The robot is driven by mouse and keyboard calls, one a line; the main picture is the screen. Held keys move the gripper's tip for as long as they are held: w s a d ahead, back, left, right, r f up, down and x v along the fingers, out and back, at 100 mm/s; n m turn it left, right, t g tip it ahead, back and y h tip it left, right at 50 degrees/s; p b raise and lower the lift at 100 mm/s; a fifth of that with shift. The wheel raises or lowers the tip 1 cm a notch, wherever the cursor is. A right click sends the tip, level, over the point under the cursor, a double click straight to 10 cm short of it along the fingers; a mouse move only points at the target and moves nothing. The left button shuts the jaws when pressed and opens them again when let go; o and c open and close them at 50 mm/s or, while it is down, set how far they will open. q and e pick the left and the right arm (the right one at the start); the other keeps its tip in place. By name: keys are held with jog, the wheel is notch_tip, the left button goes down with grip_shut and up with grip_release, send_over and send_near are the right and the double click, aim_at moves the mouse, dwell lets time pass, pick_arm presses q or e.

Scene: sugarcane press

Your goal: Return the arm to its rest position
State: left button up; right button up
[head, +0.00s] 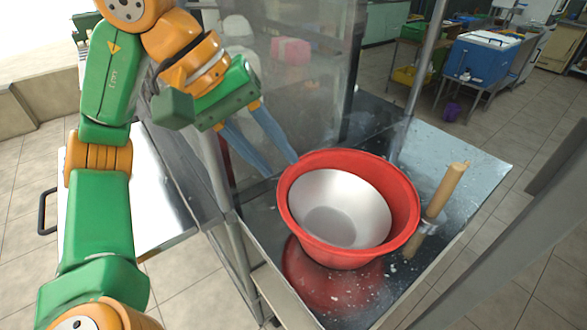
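My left arm, green and orange, rises at the left of the head view and bends over at the top. Its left gripper (281,165) points down and right, with two long blue-grey fingers apart and nothing seen between them. The fingertips are near the upper left rim of a red bowl (408,205) in the picture; whether they touch it I cannot tell. A silver metal bowl (340,205) sits inside the red one. My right gripper is out of view.
The bowls stand on a wet metal tray (470,165). A tan cane-like stick (446,190) stands tilted at its right side. A clear panel and metal posts (425,60) rise behind. A blue cooler (480,58) is on a table at the back right. Tiled floor is open at right.

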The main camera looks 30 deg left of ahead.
pick_arm(q)
jog(key=p+v, duration=0.1)
jog(key=v, duration=0.3)
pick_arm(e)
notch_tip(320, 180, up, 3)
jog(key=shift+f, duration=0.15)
pick_arm(q)
jog(key=shift+f, duration=0.1)
